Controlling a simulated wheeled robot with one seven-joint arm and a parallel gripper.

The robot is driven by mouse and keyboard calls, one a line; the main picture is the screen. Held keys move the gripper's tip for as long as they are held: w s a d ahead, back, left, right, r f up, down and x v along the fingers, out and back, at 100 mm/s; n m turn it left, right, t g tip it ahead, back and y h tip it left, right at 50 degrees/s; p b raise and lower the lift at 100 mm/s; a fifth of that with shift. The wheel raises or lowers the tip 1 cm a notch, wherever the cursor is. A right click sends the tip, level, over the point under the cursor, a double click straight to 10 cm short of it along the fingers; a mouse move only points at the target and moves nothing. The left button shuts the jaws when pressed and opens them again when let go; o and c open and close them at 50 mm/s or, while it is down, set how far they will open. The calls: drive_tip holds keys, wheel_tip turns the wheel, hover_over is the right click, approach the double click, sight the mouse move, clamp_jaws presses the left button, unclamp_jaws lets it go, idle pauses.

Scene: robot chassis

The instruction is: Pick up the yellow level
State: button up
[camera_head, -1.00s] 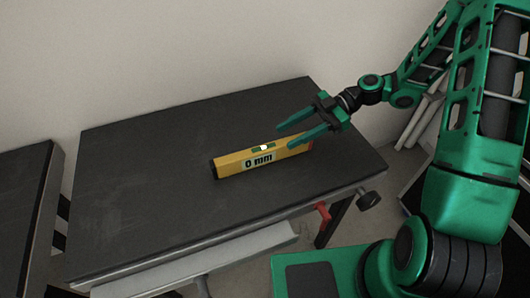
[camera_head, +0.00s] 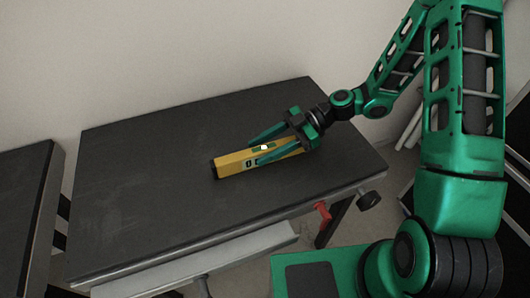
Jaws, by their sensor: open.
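The yellow level (camera_head: 233,166) lies on the dark workbench top, right of its middle, with its long side toward the camera and its black end cap at the left. My gripper (camera_head: 254,151) is open, with its two green fingers pointing left and a little down. One finger is at the far side of the level and the other crosses in front of its near face, covering part of the label.
The dark workbench top (camera_head: 150,190) is otherwise clear around the level. A red clamp handle (camera_head: 322,212) and a black knob (camera_head: 368,199) are at its front right edge. Another dark table (camera_head: 20,210) stands at the left. A pale wall is behind.

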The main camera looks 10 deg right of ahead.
clamp_jaws()
drive_tip(key=shift+r, duration=0.15)
